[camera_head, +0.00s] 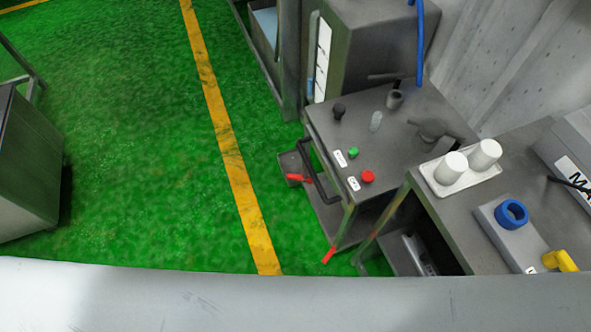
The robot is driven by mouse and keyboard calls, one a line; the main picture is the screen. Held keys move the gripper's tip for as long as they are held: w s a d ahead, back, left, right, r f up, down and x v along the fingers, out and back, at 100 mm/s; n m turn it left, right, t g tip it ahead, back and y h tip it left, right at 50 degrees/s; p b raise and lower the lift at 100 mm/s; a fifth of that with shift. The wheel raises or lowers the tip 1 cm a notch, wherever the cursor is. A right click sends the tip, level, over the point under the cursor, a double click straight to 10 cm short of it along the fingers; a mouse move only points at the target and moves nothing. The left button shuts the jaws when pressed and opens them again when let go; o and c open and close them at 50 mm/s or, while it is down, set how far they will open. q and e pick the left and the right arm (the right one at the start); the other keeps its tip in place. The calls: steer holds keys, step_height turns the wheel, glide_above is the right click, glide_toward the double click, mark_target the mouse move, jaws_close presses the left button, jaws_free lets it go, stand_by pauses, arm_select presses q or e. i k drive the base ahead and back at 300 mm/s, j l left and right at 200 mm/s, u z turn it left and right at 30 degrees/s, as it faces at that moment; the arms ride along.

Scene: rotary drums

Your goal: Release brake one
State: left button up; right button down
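Two red-tipped levers sit low by the grey machine cabinet: one red grip (298,179) lies near a small box at the cabinet's left side, and another red grip (328,256) ends a rod slanting down toward the floor. I cannot read a label marking either as brake one. The cabinet top (405,150) carries a green button (353,152), a red button (367,176), small white labels and a black knob (339,110). Neither of my grippers is in view.
A second bench at right holds two white cylinders (468,162) on a plate, a blue ring (511,214) and a yellow handle (561,260). A grey cabinet (27,165) stands at left. Green floor (140,130) with a yellow line is open between. A pale surface (280,300) spans the bottom.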

mark_target(294, 177)
steer(key=i+j+z, duration=0.1)
steer(key=z, duration=0.25)
steer(key=i+j+z, duration=0.1)
steer(key=j+z, duration=0.3)
steer(key=i+j+z, duration=0.1)
steer(key=j, duration=0.5)
steer(key=i+j+z, duration=0.15)
steer(key=j, duration=0.45)
steer(key=i+j+z, duration=0.1)
steer(key=j, duration=0.55)
steer(key=i+j+z, duration=0.1)
steer(key=j, duration=0.5)
steer(key=i+j, duration=0.1)
steer(key=j, duration=1.05)
steer(key=i, duration=0.05)
